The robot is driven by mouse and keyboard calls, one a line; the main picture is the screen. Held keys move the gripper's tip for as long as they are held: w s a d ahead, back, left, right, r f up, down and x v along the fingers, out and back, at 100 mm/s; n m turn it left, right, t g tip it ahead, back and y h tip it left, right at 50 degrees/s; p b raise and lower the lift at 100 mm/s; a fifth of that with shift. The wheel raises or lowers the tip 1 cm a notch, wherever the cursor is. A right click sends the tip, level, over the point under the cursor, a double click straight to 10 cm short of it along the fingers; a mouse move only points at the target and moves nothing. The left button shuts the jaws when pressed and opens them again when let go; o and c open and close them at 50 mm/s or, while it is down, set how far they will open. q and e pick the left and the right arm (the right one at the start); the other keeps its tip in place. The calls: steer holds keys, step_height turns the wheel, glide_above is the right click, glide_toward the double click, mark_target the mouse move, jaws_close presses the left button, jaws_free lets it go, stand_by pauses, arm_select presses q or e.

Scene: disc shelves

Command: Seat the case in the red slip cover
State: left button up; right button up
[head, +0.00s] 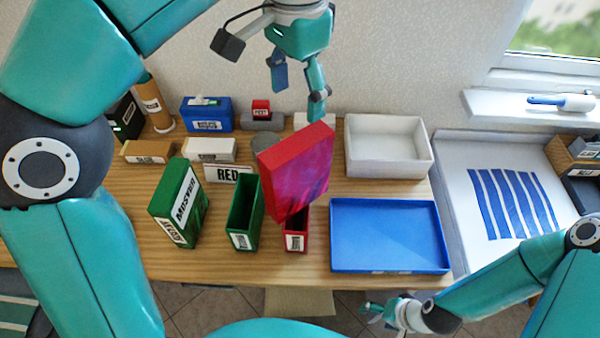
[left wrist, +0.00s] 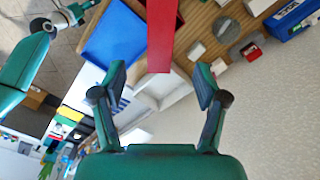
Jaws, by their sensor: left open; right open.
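The case (head: 297,172), with a red edge and a purple-pink face, stands tilted above the red slip cover (head: 296,238). Its lower end is at the cover's mouth; I cannot tell how far inside it is. My left gripper (head: 298,102) is open above the case, one finger close to its top edge. In the left wrist view the case's red edge (left wrist: 162,35) lies between and beyond the open fingers (left wrist: 160,76). My right gripper (head: 385,312) is open and empty, low in front of the table.
A green slip cover (head: 243,214) and a green case (head: 178,203) stand left of the red cover. A blue tray (head: 388,236) is at right, a white bin (head: 388,147) behind it. A "RED" sign (head: 228,173) and small boxes stand behind.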

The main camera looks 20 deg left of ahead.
mark_target(297, 142)
arm_select(q)
step_height(297, 142, down, 8)
steer(key=shift+d+b, duration=0.1)
steer(key=shift+b, duration=0.5)
steer(key=shift+f, duration=2.6)
jaws_close()
